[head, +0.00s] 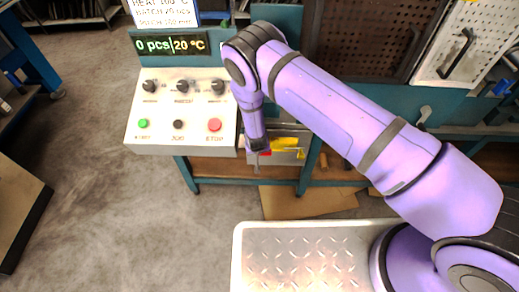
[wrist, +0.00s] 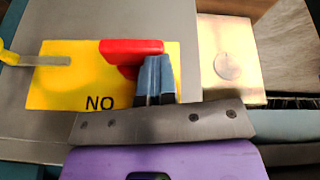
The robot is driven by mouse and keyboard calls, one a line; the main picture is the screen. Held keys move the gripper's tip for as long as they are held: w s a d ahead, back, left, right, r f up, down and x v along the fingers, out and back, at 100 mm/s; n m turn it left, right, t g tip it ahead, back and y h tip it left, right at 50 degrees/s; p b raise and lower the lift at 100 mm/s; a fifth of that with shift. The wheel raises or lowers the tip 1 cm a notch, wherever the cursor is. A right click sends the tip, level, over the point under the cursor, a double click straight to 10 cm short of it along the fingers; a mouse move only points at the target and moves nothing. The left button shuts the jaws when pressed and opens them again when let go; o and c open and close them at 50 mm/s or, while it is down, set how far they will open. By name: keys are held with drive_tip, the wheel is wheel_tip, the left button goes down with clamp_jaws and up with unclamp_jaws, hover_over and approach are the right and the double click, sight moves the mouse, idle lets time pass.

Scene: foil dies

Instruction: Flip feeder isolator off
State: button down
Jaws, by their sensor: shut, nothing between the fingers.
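The isolator's red handle (wrist: 130,47) lies across a yellow plate (wrist: 75,85) in the wrist view. Letters that read "NO" in this picture show on the plate; the orientation is unclear. My gripper (wrist: 154,65) is shut and empty, its blue-grey fingertips at the right part of the red handle. I cannot tell whether they touch it. In the head view my gripper (head: 259,148) points down beside the grey isolator box (head: 287,160) with its yellow plate (head: 284,142). Only a small red part shows there, the rest hidden by my wrist.
A control panel (head: 150,110) with knobs and green, black and red buttons stands just left of my gripper. A display (head: 170,44) reads "0 pcs|20 °C". A yellow-ended metal lever (wrist: 40,61) sits left of the red handle. Open floor (head: 90,190) lies left.

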drive_tip(key=shift+s+a+f, duration=0.15)
drive_tip(key=shift+a+f, duration=0.15)
drive_tip(key=shift+a, duration=0.1)
idle(0.3)
drive_tip(key=v, duration=1.1)
drive_tip(key=shift+r, duration=0.15)
drive_tip(key=shift+d, duration=0.1)
